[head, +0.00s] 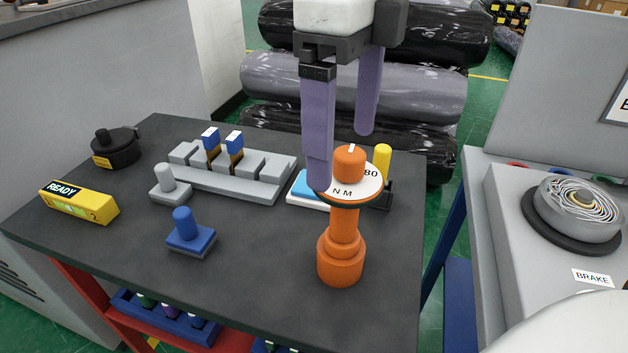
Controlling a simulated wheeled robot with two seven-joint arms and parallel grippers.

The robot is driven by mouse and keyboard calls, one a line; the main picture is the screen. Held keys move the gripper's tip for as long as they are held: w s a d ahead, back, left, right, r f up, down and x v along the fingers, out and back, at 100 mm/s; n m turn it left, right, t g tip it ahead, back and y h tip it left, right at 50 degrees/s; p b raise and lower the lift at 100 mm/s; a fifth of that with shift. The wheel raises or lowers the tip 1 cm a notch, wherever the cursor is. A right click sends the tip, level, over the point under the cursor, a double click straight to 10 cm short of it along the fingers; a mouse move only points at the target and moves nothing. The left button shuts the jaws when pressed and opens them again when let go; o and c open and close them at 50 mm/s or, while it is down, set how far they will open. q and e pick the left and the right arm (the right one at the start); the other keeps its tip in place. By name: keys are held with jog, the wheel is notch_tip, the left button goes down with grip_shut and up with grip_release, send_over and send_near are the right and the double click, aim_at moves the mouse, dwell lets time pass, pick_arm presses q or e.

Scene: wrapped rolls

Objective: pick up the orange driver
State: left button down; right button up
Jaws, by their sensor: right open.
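The orange driver (341,259) stands upright on the dark tabletop near its right front part. It has a stepped round base, a white dial disc marked "N M" and "80", and an orange knob on top. My right gripper (342,160) comes down from above with its two purple fingers apart. The left finger's tip overlaps the dial's left edge in the picture; the other finger ends above and behind the knob. Whether either finger touches the driver I cannot tell. The jaws hold nothing. My left gripper is out of view.
Behind the driver are a blue and white block (306,190) and a yellow-topped piece (382,158). A grey rack (255,185), blue handled block (189,237), yellow "READY" box (80,202) and black round piece (115,150) stand left. Wrapped rolls (300,85) lie beyond the table.

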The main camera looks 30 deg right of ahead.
aim_at(351, 155)
jog(key=f, duration=0.1)
jog(key=s+f, duration=0.1)
jog(key=f, duration=0.1)
jog(key=shift+f, duration=0.3)
jog(key=f, duration=0.5)
jog(key=shift+w+d+f, duration=0.15)
jog(key=shift+w+f, duration=0.05)
jog(key=shift+f, duration=0.1)
jog(key=c, duration=1.1)
